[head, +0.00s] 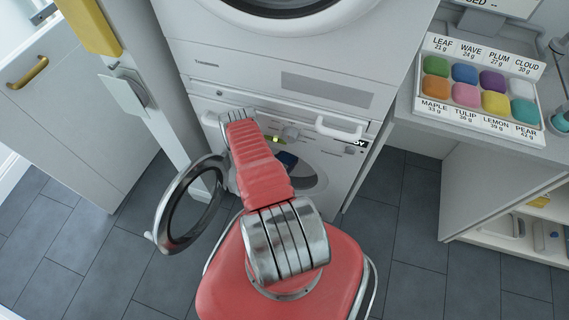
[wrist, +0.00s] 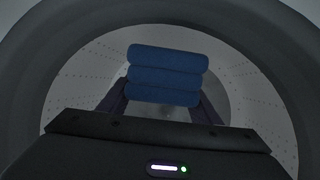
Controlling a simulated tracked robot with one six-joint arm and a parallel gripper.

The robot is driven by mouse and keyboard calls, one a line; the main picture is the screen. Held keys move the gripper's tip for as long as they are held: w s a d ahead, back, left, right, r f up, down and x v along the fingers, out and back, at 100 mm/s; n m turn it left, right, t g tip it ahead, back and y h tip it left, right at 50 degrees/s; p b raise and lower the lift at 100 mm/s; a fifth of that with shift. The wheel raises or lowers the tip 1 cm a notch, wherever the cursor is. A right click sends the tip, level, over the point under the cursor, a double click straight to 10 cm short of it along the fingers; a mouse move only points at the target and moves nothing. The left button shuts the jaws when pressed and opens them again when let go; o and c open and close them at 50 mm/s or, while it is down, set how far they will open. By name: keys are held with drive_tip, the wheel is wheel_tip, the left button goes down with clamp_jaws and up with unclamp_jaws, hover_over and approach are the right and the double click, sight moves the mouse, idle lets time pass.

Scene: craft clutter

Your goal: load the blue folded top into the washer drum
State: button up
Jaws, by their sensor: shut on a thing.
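The washer (head: 341,165) stands below another white machine, and its round door (head: 190,203) is swung open to the left. The blue folded top (wrist: 165,75) shows in the wrist view as a stack of rounded blue folds. My gripper (wrist: 163,100) is shut on it, with a dark finger at each side. The perforated drum (wrist: 85,75) surrounds the top in the wrist view. In the head view a small blue part of the top (head: 287,160) shows at the washer opening, and my red arm hides much of the rest. I cannot tell whether the top touches the drum.
A tray of coloured samples (head: 480,83) with labels sits on the counter at right. A yellow object (head: 92,25) is on the panel at left. A grey cabinet (head: 75,100) with a brass handle stands further left. The tiled floor (head: 410,235) is clear at right.

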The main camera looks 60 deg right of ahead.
sight(284, 165)
drive_tip(key=shift+d, duration=0.45)
drive_tip(key=shift+w+d+f, duration=0.2)
drive_tip(key=shift+d+f, duration=0.7)
drive_tip(key=shift+f, duration=0.15)
drive_tip(key=o, duration=1.2)
drive_tip(key=shift+a, duration=0.1)
drive_tip(key=shift+s+r+v, duration=0.1)
drive_tip(key=shift+s+v, duration=0.15)
drive_tip(key=shift+v, duration=0.8)
drive_tip(key=shift+s+r+v, duration=0.1)
drive_tip(key=shift+s+v, duration=0.15)
drive_tip(key=shift+v, duration=0.85)
drive_tip(key=shift+s+r+v, duration=0.1)
drive_tip(key=shift+s+v, duration=0.1)
drive_tip(key=shift+v, duration=0.85)
